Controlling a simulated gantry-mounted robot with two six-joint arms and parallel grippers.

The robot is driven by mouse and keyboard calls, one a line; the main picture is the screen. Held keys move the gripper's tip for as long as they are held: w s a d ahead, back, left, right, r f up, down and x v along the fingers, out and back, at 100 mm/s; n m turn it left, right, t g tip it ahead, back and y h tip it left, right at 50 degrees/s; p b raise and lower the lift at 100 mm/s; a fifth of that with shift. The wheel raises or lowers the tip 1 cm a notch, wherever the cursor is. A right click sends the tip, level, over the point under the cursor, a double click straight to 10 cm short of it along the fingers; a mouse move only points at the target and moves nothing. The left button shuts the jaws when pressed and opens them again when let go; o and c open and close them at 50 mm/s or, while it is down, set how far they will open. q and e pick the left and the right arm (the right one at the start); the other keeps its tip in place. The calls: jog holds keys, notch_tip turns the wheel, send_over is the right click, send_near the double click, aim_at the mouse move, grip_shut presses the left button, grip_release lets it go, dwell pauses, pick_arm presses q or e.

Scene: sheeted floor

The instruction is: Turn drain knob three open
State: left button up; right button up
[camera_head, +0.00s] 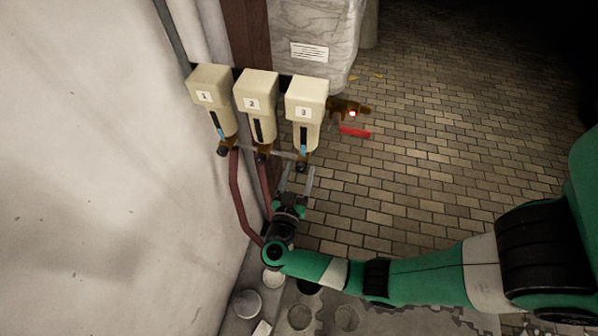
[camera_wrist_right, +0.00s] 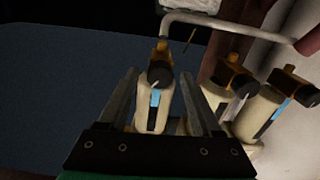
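Three cream filter units hang in a row by the wall, labelled 1 (camera_head: 210,88), 2 (camera_head: 256,92) and 3 (camera_head: 305,97). Under unit 3 is a dark round drain knob (camera_head: 301,166) on a brass fitting. My right gripper (camera_head: 296,176) is just below this knob in the head view, its fingers pointing up towards it. In the right wrist view the knob (camera_wrist_right: 159,75) shows between and beyond the two spread fingers of the right gripper (camera_wrist_right: 163,95). The fingers look apart from the knob; exact contact cannot be told. My left gripper is not in view.
The knobs of units 1 (camera_head: 223,150) and 2 (camera_head: 262,156) sit close to the left. A red-handled valve (camera_head: 355,132) sticks out right of unit 3. Red hoses (camera_head: 237,195) run down along the wall. Round containers (camera_head: 247,303) stand at the bottom. Brick floor (camera_head: 430,170) is open to the right.

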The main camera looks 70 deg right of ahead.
grip_shut()
jog(key=shift+m, duration=1.3)
jog(key=m, duration=0.2)
jog(key=shift+m, duration=0.4)
jog(key=m+b, duration=0.1)
jog(key=m, duration=0.4)
jog(key=shift+m, duration=0.3)
jog(key=shift+o, duration=0.7)
grip_release()
